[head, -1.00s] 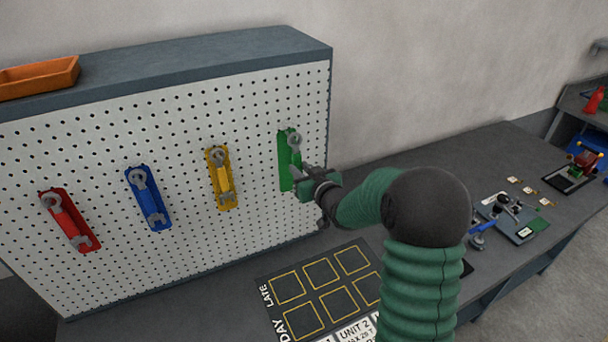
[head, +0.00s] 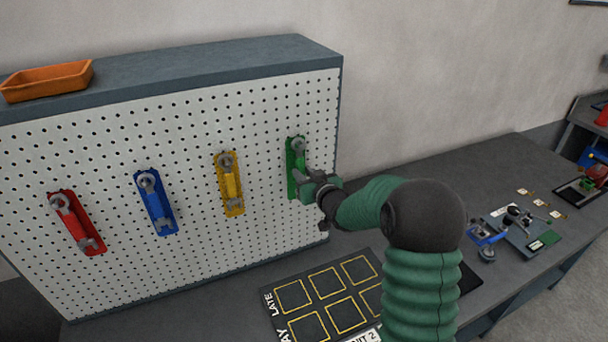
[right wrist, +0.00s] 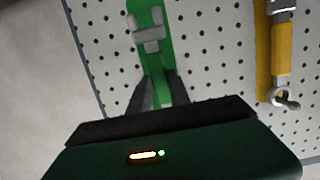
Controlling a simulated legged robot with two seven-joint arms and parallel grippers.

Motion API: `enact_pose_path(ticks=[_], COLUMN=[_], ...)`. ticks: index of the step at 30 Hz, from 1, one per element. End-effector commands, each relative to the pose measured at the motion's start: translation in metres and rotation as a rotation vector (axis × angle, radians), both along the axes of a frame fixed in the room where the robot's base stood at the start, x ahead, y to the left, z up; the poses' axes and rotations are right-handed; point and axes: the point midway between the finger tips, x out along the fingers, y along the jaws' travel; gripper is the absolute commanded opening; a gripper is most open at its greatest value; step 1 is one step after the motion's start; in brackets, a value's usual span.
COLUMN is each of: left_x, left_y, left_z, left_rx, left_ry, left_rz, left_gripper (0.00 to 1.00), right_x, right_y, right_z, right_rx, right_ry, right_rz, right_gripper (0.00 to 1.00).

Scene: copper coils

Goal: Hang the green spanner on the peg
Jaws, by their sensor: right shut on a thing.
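The green spanner (head: 298,146), with a grey ring end at the top, is upright against the green outline (head: 291,179) at the right of the pegboard. My right gripper (head: 308,186) is shut on its lower part, close to the board. The right wrist view shows the dark fingers (right wrist: 157,92) around green material, with a grey spanner end (right wrist: 148,34) beyond them. The peg is hidden behind the ring end, so I cannot tell whether the ring is around it. My left gripper is not in view.
Red (head: 76,222), blue (head: 155,202) and yellow (head: 229,184) spanners hang on the pegboard (head: 110,270) to the left. An orange tray (head: 46,80) sits on top. A marked mat (head: 300,320) lies on the bench below. Small parts lie at the right.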

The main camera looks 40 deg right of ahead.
Motion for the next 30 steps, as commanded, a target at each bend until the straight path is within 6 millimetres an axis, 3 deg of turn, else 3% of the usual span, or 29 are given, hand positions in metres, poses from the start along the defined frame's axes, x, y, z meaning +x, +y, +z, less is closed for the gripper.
enact_pose_path(ticks=[5, 6, 11, 23, 30], left_x=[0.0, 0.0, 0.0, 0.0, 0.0], left_y=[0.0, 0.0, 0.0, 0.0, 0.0], left_z=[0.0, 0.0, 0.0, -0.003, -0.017], left_rx=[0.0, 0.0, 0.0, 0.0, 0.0], left_ry=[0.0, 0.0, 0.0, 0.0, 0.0], left_rz=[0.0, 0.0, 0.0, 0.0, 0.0], left_gripper=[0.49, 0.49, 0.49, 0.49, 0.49], right_x=[0.0, 0.0, 0.0, -0.008, -0.064], right_y=[0.0, 0.0, 0.0, 0.002, 0.019], right_z=[-0.001, -0.001, -0.001, 0.0, 0.012], right_rx=[0.001, 0.001, 0.001, 0.0, -0.004], right_ry=[0.002, 0.003, 0.002, 0.001, 0.0], right_rz=[0.0, 0.0, 0.0, -0.001, -0.003], right_gripper=[0.0, 0.27, 0.48, 0.49, 0.49])
